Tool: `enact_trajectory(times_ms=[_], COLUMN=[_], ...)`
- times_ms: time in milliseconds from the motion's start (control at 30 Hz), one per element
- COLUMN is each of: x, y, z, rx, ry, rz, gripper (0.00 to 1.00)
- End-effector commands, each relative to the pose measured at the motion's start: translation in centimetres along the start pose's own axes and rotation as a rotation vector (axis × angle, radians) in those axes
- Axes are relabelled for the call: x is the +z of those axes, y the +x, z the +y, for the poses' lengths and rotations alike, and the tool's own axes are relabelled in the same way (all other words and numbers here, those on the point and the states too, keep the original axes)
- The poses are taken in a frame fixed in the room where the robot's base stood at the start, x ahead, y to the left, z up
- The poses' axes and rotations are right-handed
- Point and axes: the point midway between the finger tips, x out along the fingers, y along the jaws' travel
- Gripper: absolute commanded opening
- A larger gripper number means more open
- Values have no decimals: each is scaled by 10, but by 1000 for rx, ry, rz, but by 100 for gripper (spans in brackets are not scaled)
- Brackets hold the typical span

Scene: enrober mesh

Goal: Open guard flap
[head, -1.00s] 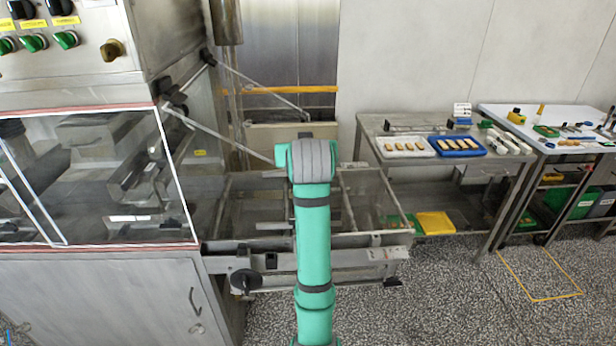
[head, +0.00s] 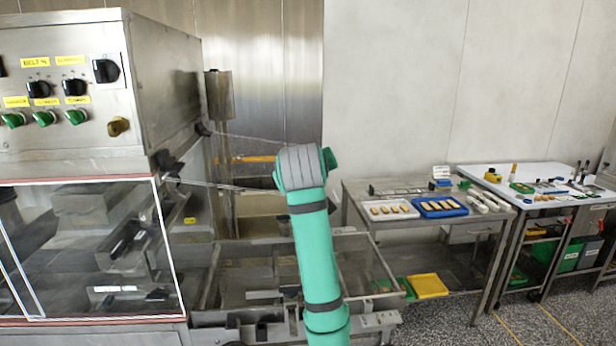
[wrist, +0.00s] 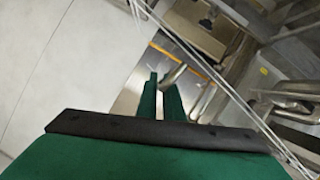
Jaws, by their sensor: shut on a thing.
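The guard flap (head: 225,186) is a clear panel with thin pale side edges, hinged on the right side of the steel machine. It stands out nearly level from its hinges towards my wrist. Its far end is hidden behind my arm in the head view. In the wrist view, an edge of the flap (wrist: 205,68) runs diagonally past my gripper. My gripper (wrist: 160,90) has green fingers, shut on a metal bar (wrist: 174,76) at the flap's end, which looks like its handle. The gripper fingers are hidden in the head view.
The enrober (head: 160,75) has knobs, green switches and a clear front window. An open mesh conveyor frame (head: 350,240) lies below the flap. To the right stand a steel table (head: 362,200) with white and blue trays and a white-topped bench (head: 478,172). Some speckled floor is clear.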

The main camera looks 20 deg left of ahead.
Motion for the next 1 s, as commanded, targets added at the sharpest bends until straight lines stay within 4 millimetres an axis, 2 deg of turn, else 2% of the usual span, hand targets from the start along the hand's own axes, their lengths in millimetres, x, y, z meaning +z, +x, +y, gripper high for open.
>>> enact_trajectory(times_ms=[200, 233, 267, 633, 767, 1000], x=[-4, -4, -3, -2, -2, -2], y=[-2, -2, -2, -4, -20, -65], z=[0, 0, 0, -1, -1, -1], rx=[2, 1, 1, -1, 0, 1], ry=[0, 0, 0, 0, 0, 0], rz=[9, 9, 9, 3, 5, 7], gripper=[0, 12, 15, 15, 15, 15])
